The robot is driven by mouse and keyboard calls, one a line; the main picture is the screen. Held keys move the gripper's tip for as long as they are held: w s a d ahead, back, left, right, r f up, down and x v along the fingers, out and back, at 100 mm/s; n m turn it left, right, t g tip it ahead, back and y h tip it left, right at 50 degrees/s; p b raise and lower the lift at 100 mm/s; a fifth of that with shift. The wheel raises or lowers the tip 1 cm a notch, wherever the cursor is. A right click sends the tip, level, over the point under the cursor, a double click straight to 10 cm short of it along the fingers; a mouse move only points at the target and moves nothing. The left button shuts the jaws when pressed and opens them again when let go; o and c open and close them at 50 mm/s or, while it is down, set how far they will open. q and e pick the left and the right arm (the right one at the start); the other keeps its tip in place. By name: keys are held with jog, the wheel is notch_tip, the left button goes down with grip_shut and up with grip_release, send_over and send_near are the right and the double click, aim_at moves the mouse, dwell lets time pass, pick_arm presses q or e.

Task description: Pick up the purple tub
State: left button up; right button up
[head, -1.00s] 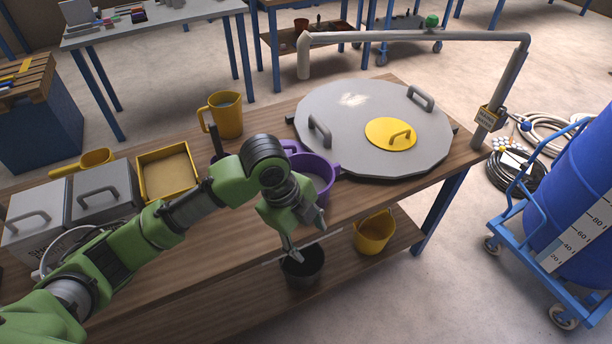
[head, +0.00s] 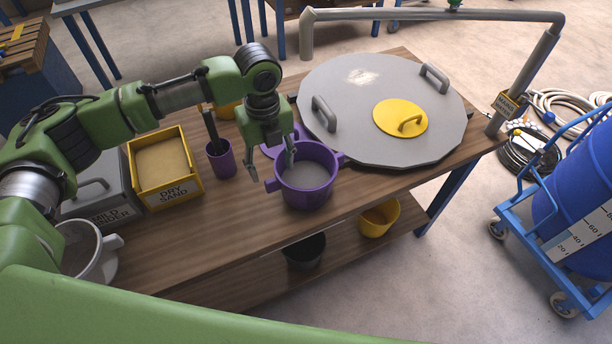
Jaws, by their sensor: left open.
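The purple tub (head: 305,196) stands upright on the wooden bench, in front of the large grey lid. It has side handles and holds a greyish content. My left gripper (head: 272,172) is open, pointing down at the tub's left rim. One finger shows over the tub's opening and the other hangs outside, to the left of it. I cannot tell whether either finger touches the tub. My right gripper is not in view; a green arm link of mine crosses the bottom edge.
A purple cup (head: 221,160) with dark handles stands left of the tub, near the yellow dry sand box (head: 165,168). The large grey lid (head: 345,115) lies behind right. A grey-white pot (head: 92,250) stands at left. The bench front (head: 190,235) is clear.

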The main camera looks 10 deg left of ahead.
aim_at(274, 179)
pick_arm(q)
jog(key=shift+f, duration=0.65)
notch_tip(274, 179, down, 4)
jog(key=shift+s+f+p, duration=0.1)
jog(key=shift+f+p, duration=0.1)
jog(key=shift+p, duration=0.6)
jog(key=shift+f, duration=0.3)
jog(key=shift+c, duration=0.7)
grip_shut()
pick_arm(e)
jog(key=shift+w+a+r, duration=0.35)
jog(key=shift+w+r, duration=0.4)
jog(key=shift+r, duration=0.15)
